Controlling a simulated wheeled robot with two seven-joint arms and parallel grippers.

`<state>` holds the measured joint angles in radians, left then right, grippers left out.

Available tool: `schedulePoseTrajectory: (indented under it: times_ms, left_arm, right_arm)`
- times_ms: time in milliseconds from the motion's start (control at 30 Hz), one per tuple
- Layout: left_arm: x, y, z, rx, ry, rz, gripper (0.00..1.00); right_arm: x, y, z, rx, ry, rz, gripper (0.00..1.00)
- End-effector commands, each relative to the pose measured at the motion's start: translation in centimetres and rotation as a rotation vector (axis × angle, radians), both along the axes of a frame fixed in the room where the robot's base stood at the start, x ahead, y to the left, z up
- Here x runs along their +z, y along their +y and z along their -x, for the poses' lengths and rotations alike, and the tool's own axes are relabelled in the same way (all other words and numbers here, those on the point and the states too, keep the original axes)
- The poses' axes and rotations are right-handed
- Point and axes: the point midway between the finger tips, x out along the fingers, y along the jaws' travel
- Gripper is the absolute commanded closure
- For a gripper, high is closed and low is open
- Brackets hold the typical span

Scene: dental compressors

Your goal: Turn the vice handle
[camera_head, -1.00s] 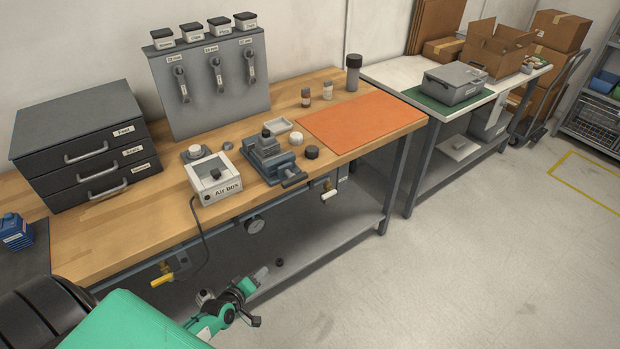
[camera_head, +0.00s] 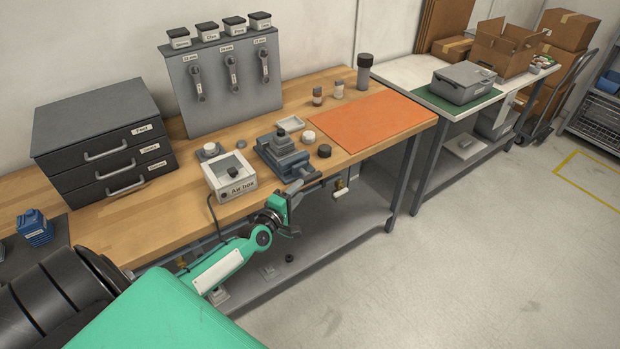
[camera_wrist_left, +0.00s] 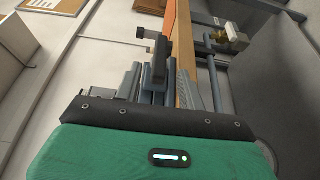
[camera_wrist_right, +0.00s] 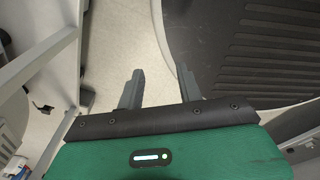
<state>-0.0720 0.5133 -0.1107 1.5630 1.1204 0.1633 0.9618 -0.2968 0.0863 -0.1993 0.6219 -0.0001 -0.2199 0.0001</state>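The blue-grey vice (camera_head: 282,155) sits at the front edge of the wooden bench, right of the air box. Its dark handle (camera_head: 308,182) sticks out at the front, partly hidden by my left gripper (camera_head: 298,188). In the left wrist view, a dark upright bar, which looks like the handle (camera_wrist_left: 160,62), stands between the spread fingers of my left gripper (camera_wrist_left: 158,82). I cannot tell whether they touch it. My right gripper (camera_wrist_right: 158,88) is open and empty in the right wrist view, above the floor and beside my base; it is outside the head view.
The air box (camera_head: 230,176) is just left of the vice, with a dark round knob (camera_head: 324,151) to its right. An orange mat (camera_head: 370,122) lies farther right. A lower shelf (camera_head: 345,210) runs under the bench. A drawer cabinet (camera_head: 105,135) stands at left.

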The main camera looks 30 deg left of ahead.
Motion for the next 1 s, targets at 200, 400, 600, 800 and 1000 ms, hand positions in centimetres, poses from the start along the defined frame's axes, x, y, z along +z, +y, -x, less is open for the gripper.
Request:
schedulePoseTrajectory:
  times_ms: [200,400,600,800,1000]
  left_arm:
    - [0.1,0.0,-3.3,0.000,-0.001,-0.001,0.60]
    - [0.0,0.0,-5.7,-0.001,0.000,-0.002,0.60]
    - [0.0,0.0,-7.0,0.000,0.000,-0.001,0.60]
    - [0.0,0.0,-7.2,0.000,0.001,-0.001,0.60]
    - [0.0,0.0,-7.2,0.000,0.001,-0.001,0.68]
  right_arm:
    - [0.2,0.5,0.4,-0.002,0.005,-0.005,0.64]
    - [0.3,1.1,0.5,-0.004,0.006,-0.012,0.64]
    - [0.3,1.1,0.5,-0.004,0.006,-0.011,0.64]
    - [0.3,0.7,0.5,-0.002,0.007,-0.007,0.64]
    - [0.3,0.4,0.5,-0.001,0.006,-0.004,0.64]
